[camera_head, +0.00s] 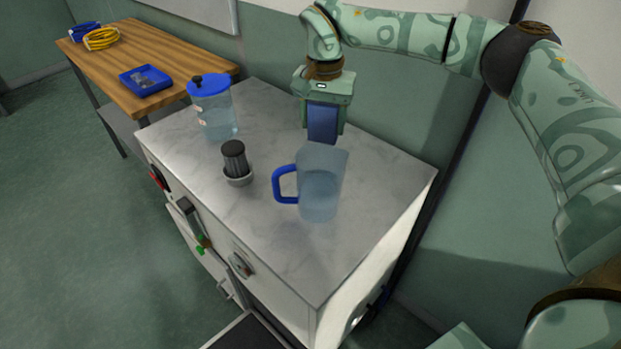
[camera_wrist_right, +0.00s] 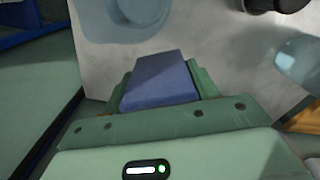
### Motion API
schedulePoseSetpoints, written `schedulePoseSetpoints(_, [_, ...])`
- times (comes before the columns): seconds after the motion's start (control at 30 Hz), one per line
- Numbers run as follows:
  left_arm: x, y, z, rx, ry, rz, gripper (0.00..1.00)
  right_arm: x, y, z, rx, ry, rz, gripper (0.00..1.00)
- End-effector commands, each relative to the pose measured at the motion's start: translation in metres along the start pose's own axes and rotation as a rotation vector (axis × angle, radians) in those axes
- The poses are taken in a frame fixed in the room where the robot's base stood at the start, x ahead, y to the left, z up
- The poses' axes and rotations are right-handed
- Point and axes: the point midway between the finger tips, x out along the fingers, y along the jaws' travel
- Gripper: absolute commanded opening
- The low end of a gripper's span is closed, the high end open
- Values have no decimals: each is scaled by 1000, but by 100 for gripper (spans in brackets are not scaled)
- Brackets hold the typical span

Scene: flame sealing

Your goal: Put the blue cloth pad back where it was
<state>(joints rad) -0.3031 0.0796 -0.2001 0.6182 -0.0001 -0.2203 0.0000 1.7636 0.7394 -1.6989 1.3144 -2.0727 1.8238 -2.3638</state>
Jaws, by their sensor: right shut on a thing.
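My right gripper (camera_head: 324,128) is shut on the blue cloth pad (camera_head: 322,122), which hangs between its fingers at the back of the marble-topped cabinet. In the right wrist view the pad (camera_wrist_right: 161,80) sits between the two green fingers. I cannot tell whether its lower edge touches the top. The pitcher in front hides none of the gripper. My left gripper is not in view.
On the cabinet top (camera_head: 270,245) stand a clear pitcher with a blue handle (camera_head: 320,185), a blue-lidded jar (camera_head: 214,112) and a dark cylinder in a grey cup (camera_head: 235,160). A wooden table (camera_head: 185,75) holds a blue tray (camera_head: 146,81) and a yellow cable coil (camera_head: 101,39).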

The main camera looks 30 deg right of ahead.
Motion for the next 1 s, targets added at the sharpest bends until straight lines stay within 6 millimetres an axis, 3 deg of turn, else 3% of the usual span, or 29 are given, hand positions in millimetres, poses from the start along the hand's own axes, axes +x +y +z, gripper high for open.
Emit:
schedulePoseSetpoints(0.1, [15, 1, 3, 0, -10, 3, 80, 20, 0, -1, 2, -3, 2, 33])
schedulePoseSetpoints(0.33, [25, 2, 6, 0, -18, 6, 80, 38, 0, 0, 1, -3, 1, 33])
schedulePoseSetpoints(0.83, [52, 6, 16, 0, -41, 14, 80, 121, 1, 0, 2, -4, 4, 33])
schedulePoseSetpoints(1.0, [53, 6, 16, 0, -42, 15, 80, 127, 0, 0, 1, 0, -1, 33])
